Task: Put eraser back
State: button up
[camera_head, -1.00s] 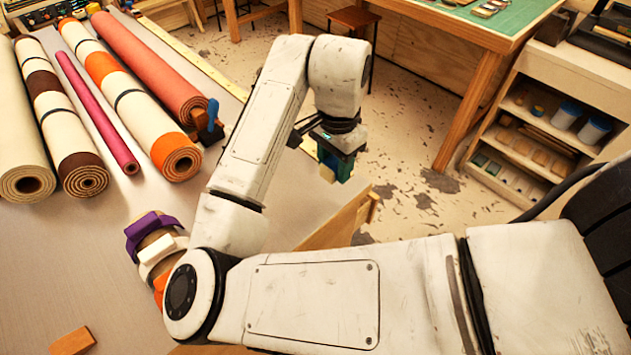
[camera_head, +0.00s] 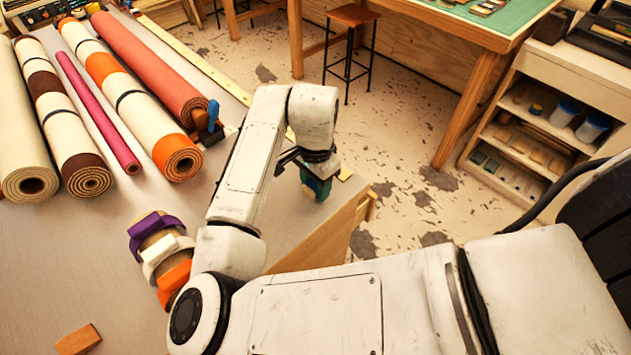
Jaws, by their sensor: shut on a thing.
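My gripper (camera_head: 313,178) is over the right edge area of the grey table. It is shut on a small teal-green block (camera_head: 319,188), apparently the eraser. The jaws and wrist hide part of the block. I cannot tell whether its underside touches the table or hangs just above it. A plain orange-brown block (camera_head: 78,340) lies on the table at the lower left, well apart from my gripper.
Several rolls, including a pink one (camera_head: 97,110), lie on the table (camera_head: 70,260) at the left. A blue-handled tool (camera_head: 213,114) stands by the orange roll. Purple, white and orange bands on a roll (camera_head: 160,250) are close to my arm. A stool (camera_head: 352,17) stands behind.

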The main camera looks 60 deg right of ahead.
jog(key=shift+f, duration=0.2)
jog(key=o, duration=1)
jog(key=shift+r, duration=0.1)
notch_tip(320, 180, up, 12)
jog(key=shift+r+b, duration=0.15)
jog(key=shift+b, duration=0.5)
